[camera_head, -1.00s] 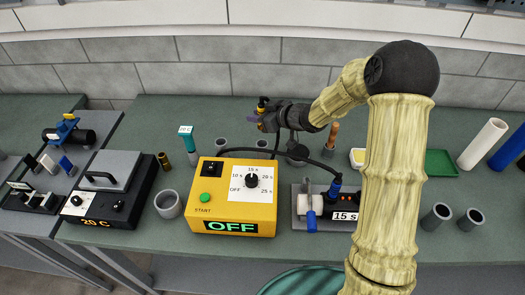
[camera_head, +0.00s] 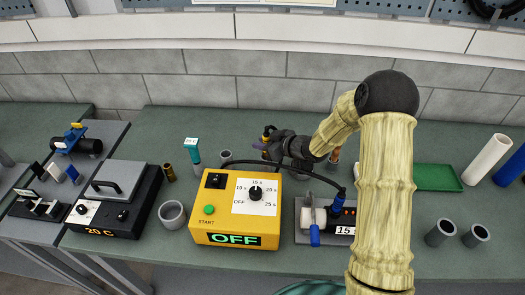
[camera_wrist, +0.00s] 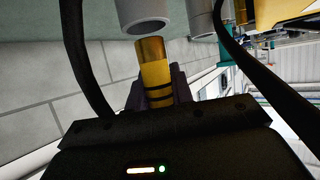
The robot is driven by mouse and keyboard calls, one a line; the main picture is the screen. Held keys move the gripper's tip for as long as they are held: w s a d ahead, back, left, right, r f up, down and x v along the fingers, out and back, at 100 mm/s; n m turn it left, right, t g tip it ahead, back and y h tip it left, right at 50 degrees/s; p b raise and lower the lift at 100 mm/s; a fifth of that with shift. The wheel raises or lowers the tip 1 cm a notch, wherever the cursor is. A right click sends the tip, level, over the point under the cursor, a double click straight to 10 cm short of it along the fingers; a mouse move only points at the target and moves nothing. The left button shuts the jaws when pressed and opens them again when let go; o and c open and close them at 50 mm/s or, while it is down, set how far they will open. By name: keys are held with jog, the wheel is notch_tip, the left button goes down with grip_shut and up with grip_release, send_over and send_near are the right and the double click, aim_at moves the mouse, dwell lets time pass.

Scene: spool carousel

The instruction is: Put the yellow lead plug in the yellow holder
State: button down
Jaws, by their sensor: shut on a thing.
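The yellow lead plug (camera_wrist: 154,77) with black bands and a brass-coloured end shows in the wrist view. My gripper (camera_wrist: 160,98) is shut on it.
The yellow control box (camera_head: 215,226), marked OFF, stands in front of my gripper. A black cable (camera_head: 300,169) arches over it. A small grey cup (camera_head: 226,155) and a teal-topped tool (camera_head: 192,147) stand to the left. A green tray (camera_head: 438,178) lies right.

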jog(key=shift+f+p, duration=0.3)
jog(key=shift+f, duration=1.55)
jog(key=shift+f, duration=0.15)
jog(key=c, duration=1.2)
grip_release()
jog(key=b+v, duration=0.2)
jog(key=v, duration=1)
jog(key=shift+b, duration=0.35)
